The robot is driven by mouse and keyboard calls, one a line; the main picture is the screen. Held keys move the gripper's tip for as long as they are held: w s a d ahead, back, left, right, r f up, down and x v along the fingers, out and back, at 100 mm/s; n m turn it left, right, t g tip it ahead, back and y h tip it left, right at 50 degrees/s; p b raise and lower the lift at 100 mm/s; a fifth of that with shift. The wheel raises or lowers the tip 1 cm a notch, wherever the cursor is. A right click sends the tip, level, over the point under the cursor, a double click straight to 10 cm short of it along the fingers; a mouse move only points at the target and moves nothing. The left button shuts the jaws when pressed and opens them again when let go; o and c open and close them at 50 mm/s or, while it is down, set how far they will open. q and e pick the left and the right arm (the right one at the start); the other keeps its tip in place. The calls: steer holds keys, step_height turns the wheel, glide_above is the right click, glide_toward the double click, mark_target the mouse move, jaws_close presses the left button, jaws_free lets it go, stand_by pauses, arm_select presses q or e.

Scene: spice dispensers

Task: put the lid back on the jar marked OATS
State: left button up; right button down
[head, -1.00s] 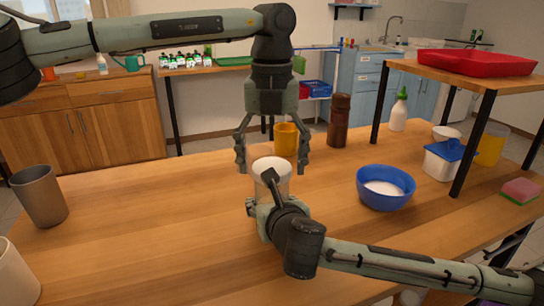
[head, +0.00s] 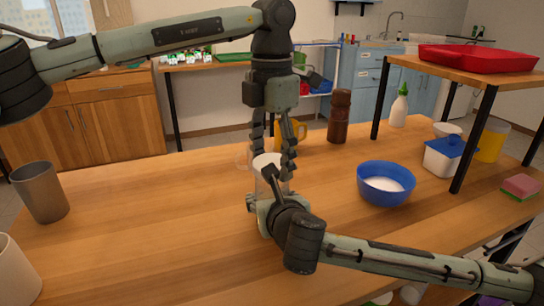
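A pale jar (head: 283,187) with a white round top (head: 267,161) stands upright near the middle of the table; no OATS marking is legible. Whether the white top is a lid or an open mouth I cannot tell. My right gripper (head: 262,198) is at the jar's body, one finger across its near side, and looks shut on it; the arm hides the jar's lower part. My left gripper (head: 271,168) points down over the jar. Its fingers are apart, seen at an angle, with the tips at about the height of the white top. I see no separate lid.
An orange mug (head: 292,136) stands just behind the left gripper, with a brown bottle (head: 338,116) beyond. A blue bowl (head: 386,192) of white contents is to the right, before a raised shelf (head: 490,80). A grey cup (head: 40,192) is far left.

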arm_select(q)
steer(key=m, duration=0.2)
steer(key=shift+m, duration=0.4)
steer(key=o, duration=1.3)
steer(key=shift+r, duration=0.1)
steer(key=shift+r, duration=2.15)
steer(key=shift+c, duration=0.6)
